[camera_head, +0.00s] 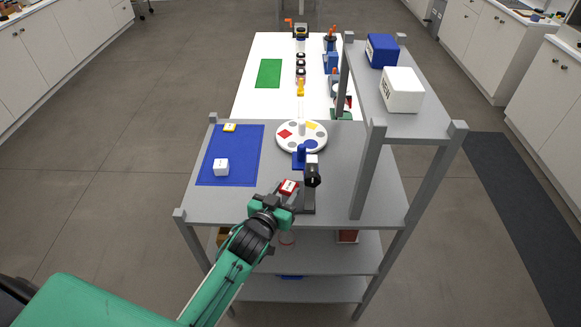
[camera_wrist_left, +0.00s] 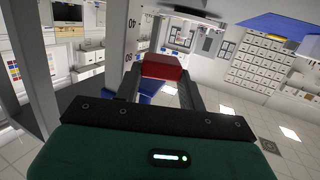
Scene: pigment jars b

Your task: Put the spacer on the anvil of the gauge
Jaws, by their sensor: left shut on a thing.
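My left gripper (camera_head: 284,196) is shut on a red block with a white label (camera_head: 289,186), which looks like the spacer. In the left wrist view the red block (camera_wrist_left: 162,66) sits between the two dark fingers. The anvil is too small to make out. My right gripper is not in view.
A white round turntable (camera_head: 290,148) with coloured patches stands behind the gauge. A raised grey shelf (camera_head: 410,122) with a blue box (camera_head: 382,50) and white box (camera_head: 402,90) rises at right.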

